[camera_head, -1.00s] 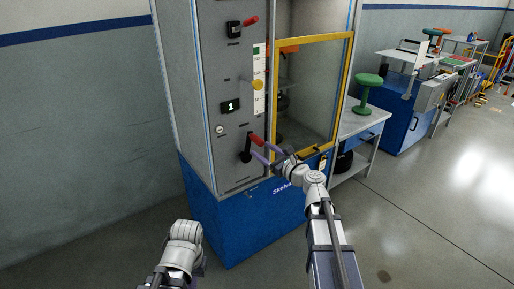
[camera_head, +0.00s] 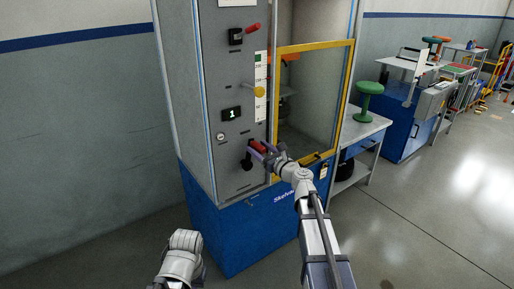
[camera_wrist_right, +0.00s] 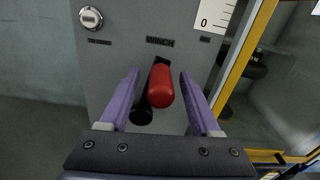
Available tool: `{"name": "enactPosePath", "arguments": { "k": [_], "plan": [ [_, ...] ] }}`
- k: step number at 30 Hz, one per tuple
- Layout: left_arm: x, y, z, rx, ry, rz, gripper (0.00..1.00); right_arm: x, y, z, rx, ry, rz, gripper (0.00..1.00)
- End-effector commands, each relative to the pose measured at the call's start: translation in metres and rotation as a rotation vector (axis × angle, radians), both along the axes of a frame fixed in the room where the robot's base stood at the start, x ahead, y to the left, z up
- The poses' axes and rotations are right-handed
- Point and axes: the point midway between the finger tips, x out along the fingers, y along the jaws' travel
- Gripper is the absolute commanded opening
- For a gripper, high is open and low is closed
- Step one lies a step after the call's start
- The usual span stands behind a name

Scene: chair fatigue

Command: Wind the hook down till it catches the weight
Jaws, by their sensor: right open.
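The winch crank has a black arm (camera_head: 247,163) and a red handle (camera_head: 257,147), low on the grey panel of the tall machine. In the right wrist view the red handle (camera_wrist_right: 161,86) lies between the fingers of my right gripper (camera_wrist_right: 158,104), with gaps on both sides. The black crank part (camera_wrist_right: 142,113) is left of it. My right gripper (camera_head: 262,153) is open at the handle. My left arm shows at the bottom left; its fingers are mostly hidden. Dark round pieces (camera_wrist_right: 250,66) show behind the glass; I cannot tell hook or weight there.
A yellow-framed glass door (camera_head: 315,47) is right of the panel. A yellow knob (camera_head: 259,91), a display reading 1 (camera_head: 231,114) and another red-handled control (camera_head: 251,28) sit above the crank. A side table (camera_head: 359,127) holds a green stool-like piece (camera_head: 369,88).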

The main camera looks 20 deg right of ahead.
Motion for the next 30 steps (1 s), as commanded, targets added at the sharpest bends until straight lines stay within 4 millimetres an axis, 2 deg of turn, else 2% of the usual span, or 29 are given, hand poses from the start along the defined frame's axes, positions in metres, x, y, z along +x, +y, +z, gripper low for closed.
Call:
{"name": "enactPosePath", "arguments": {
  "k": [3,11,27,28,30],
  "plan": [
    [0.0000,0.0000,0.0000,0.000,0.000,0.000,0.00,0.0117,0.0040,0.0000,0.000,0.000,0.001,0.64],
    [0.0000,0.0000,0.0000,0.000,0.000,0.000,0.00,0.0120,0.0049,0.0000,0.000,0.000,0.000,0.64],
    [0.0000,0.0000,0.0000,0.000,0.000,0.000,0.00,0.0115,0.0051,-0.0001,0.000,0.000,0.001,0.03],
    [0.0000,0.0000,0.0000,0.000,0.000,0.000,0.00,0.0115,0.0051,-0.0001,0.000,0.000,0.001,0.00],
    [0.0000,0.0000,-0.0001,0.000,0.000,0.000,0.00,0.0115,0.0053,-0.0001,0.000,0.000,0.001,0.00]
  ]
}}
